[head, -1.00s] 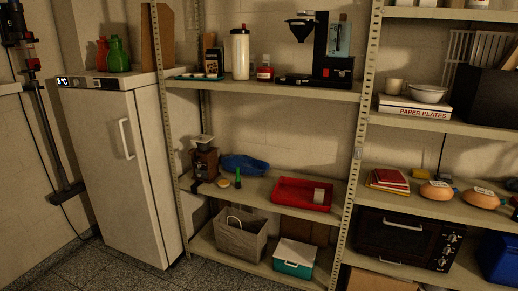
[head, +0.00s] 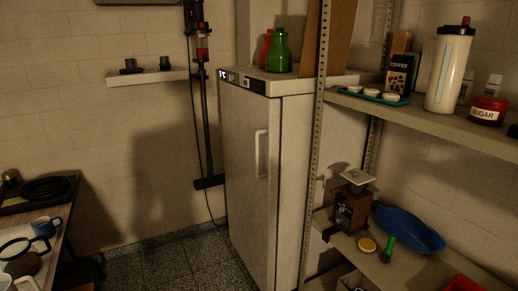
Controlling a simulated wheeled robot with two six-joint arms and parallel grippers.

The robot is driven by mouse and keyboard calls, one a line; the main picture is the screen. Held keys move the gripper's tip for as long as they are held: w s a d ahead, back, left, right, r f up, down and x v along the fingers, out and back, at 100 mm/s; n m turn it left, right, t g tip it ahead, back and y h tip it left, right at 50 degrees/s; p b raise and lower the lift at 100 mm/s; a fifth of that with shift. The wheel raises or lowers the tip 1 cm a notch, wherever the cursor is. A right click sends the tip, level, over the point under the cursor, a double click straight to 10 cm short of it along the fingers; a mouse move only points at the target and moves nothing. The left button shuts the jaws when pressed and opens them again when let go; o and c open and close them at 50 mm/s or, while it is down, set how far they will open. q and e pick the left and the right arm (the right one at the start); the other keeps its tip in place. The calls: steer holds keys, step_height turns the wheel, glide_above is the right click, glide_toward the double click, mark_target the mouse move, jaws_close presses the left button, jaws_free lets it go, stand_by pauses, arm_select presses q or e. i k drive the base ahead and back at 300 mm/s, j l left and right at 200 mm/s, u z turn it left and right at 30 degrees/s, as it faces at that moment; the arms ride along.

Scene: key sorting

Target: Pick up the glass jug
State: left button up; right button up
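At the lower left edge of the head view, a round vessel with a dark rim and a handle (head: 24,246) stands on a table (head: 58,243). It may be the glass jug, but it is dim and I cannot tell for sure. No other thing in view looks clearly like a glass jug. Neither of my grippers is in view.
A blue mug (head: 47,226), a pale cup (head: 6,282) and dark plates (head: 47,189) are also on the table. A white fridge (head: 250,175) and metal shelving (head: 318,130) stand to the right. Speckled floor (head: 180,262) is clear between table and fridge.

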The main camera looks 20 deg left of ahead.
mark_target(19, 258)
steer(key=i+u, duration=0.15)
steer(key=u, duration=0.3)
steer(key=i+j+u, duration=0.1)
steer(key=u, duration=0.3)
steer(key=i+u, duration=0.2)
steer(key=u, duration=0.25)
steer(key=i+l+u, duration=0.1)
steer(key=u, duration=0.35)
steer(key=i+l+u, duration=0.15)
steer(key=u, duration=0.25)
